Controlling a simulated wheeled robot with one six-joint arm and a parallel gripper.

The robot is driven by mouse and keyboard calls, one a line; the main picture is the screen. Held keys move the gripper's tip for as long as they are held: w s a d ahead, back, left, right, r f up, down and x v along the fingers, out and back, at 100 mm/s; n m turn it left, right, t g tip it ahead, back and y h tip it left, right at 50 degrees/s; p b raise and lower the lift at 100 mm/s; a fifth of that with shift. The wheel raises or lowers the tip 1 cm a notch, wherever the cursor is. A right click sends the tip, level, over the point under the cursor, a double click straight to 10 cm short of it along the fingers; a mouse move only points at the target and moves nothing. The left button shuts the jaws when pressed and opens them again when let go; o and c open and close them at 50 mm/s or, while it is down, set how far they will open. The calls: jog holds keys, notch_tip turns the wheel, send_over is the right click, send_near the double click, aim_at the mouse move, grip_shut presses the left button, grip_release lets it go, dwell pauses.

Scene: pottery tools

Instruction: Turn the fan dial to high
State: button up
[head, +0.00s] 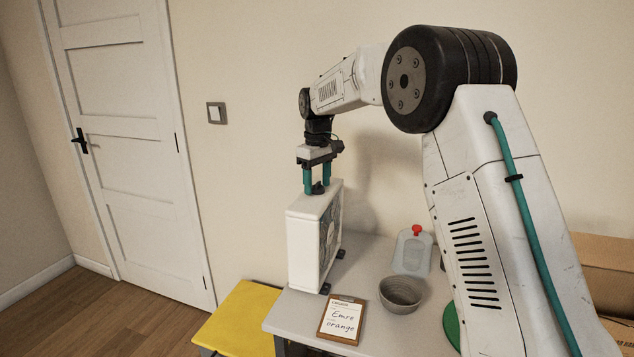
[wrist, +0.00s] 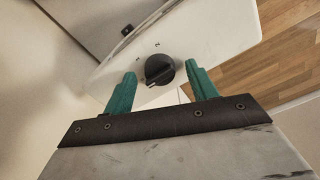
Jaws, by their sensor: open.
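The fan (head: 304,243) is a white upright box standing at the left end of the grey table, with its grille facing right in the head view. Its black round dial (wrist: 159,71) is on the white top face, seen from above in the wrist view, with a small raised grip bar and small marks beside it. My gripper (head: 317,190) points down over the fan's top. In the wrist view its teal fingers (wrist: 162,82) are open, one on each side of the dial, with gaps between. I cannot read which setting the dial is on.
The grey table (head: 290,312) also holds a clipboard (head: 341,318) with a note, a grey bowl (head: 401,293) and a clear pouch (head: 411,251) with a red cap. A yellow stool (head: 236,318) stands left. Cardboard boxes (head: 605,265) are at the right.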

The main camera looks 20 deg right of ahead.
jog(key=shift+f, duration=0.1)
jog(key=c, duration=1)
